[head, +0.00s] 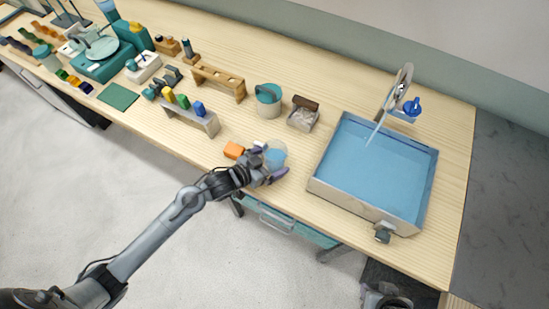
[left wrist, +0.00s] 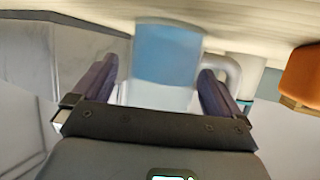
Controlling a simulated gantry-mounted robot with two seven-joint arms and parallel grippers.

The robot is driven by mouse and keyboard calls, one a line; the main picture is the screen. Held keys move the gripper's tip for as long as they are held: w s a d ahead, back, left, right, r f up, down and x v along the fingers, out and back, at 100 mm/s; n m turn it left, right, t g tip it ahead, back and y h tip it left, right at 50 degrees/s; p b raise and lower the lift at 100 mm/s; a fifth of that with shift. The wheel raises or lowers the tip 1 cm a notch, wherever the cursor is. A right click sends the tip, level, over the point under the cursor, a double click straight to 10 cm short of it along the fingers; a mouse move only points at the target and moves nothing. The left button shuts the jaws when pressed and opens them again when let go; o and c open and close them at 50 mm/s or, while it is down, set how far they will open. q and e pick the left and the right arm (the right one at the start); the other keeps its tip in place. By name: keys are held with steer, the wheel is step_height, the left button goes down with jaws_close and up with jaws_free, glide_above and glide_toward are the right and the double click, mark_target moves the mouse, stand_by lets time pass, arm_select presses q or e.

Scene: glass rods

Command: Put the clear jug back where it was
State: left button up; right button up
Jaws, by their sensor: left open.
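The clear jug (head: 277,153) stands on the wooden table near its front edge, left of the sink, and shows blue contents. In the left wrist view the jug (left wrist: 165,58) is between my two fingers, with its pale handle at the right. My left gripper (head: 268,164) is open, with its dark purple fingers around the jug on either side. I cannot tell whether either finger touches it. Part of the jug is hidden by the gripper in the head view.
A water-filled sink (head: 432,190) with a tap (head: 402,85) is to the right. An orange block (head: 234,150) lies close left of the gripper. Behind are a teal-and-beige bucket (head: 268,100) and a small brown-topped box (head: 303,114). Racks (head: 218,82) and equipment fill the left.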

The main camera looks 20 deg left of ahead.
arm_select(q)
steer(key=v, duration=1)
steer(key=shift+s+a+r, duration=0.1)
steer(key=shift+s, duration=0.15)
steer(key=shift+s+a+y, duration=0.1)
steer(key=shift+s+y, duration=0.2)
steer(key=shift+y, duration=0.2)
steer(key=s+f+n+g+y, duration=0.1)
steer(key=s+g+y, duration=0.1)
steer(key=s+g, duration=0.2)
steer(key=s+f+n+g+y, duration=0.1)
steer(key=s+n+g+y, duration=0.1)
steer(key=s, duration=0.9)
steer(key=shift+a+f+n+g+y, duration=0.35)
steer(key=shift+g+y, duration=0.25)
steer(key=shift+g, duration=0.6)
steer(key=shift+s+p, duration=0.1)
steer(key=shift+p, duration=0.2)
step_height(320, 180, up, 20)
steer(key=p, duration=2)
